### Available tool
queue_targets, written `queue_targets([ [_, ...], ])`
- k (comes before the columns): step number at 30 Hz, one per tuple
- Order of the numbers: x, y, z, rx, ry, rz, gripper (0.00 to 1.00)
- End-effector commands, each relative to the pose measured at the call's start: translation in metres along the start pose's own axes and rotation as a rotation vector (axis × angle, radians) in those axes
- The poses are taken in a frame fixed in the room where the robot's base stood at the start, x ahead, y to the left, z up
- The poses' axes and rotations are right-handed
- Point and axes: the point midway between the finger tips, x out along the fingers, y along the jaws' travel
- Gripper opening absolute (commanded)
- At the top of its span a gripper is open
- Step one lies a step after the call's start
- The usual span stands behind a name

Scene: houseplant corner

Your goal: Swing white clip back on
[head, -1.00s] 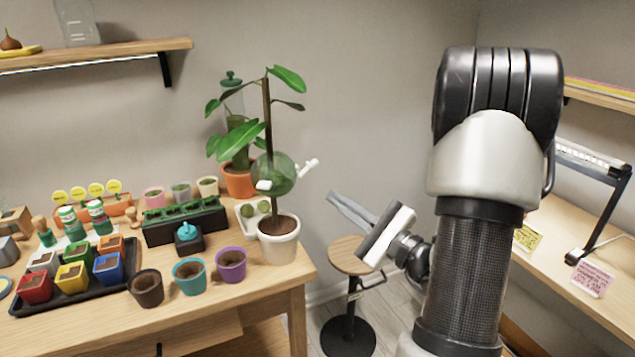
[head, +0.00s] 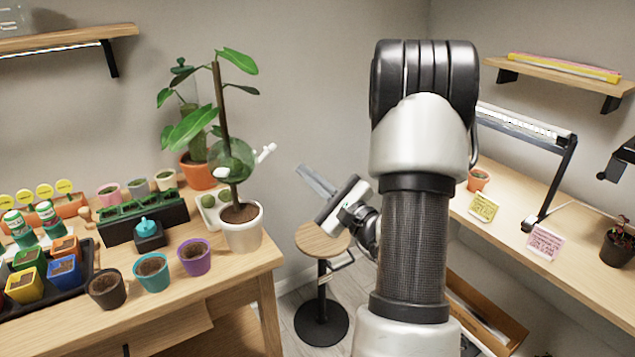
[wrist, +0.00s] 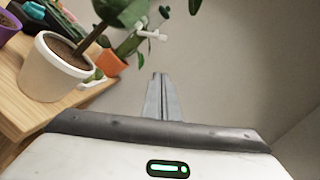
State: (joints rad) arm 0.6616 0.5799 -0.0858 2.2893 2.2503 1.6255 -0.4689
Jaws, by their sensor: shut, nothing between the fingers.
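A white clip (head: 265,152) sticks out at the right of a clear green ball (head: 232,162) fixed around the stem of a tall plant in a white pot (head: 243,232). The clip's arm is swung outward from the ball. A small white piece (head: 222,172) shows on the ball's left side. The clip also shows in the wrist view (wrist: 152,35), near the top. My gripper (head: 306,170) is shut and empty, to the right of the clip and slightly lower in the picture, apart from it. Its fingers show in the wrist view (wrist: 160,76).
The wooden table (head: 235,282) also holds purple (head: 194,257), teal (head: 151,272) and dark pots, a seedling tray and an orange-potted plant (head: 196,172) behind. A stool (head: 322,241) stands below my gripper. A bench with a lamp (head: 554,170) is at right.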

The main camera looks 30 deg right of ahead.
Motion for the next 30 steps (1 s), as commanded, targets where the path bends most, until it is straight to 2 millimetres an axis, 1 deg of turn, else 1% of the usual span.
queue_targets([
  [1, 0.012, 0.001, 0.001, 0.0, -0.005, 0.003, 0.0],
  [3, 0.027, 0.001, 0.001, -0.001, -0.004, 0.002, 0.0],
  [6, 0.044, 0.0, 0.004, 0.0, -0.003, 0.001, 0.0],
  [9, 0.046, -0.001, 0.022, -0.001, -0.002, 0.0, 0.0],
  [12, 0.048, -0.001, 0.032, 0.0, -0.002, 0.0, 0.0],
  [15, 0.05, 0.0, 0.037, 0.0, 0.0, 0.0, 0.0],
  [30, 0.05, 0.0, 0.039, -0.008, 0.0, 0.002, 0.0],
])
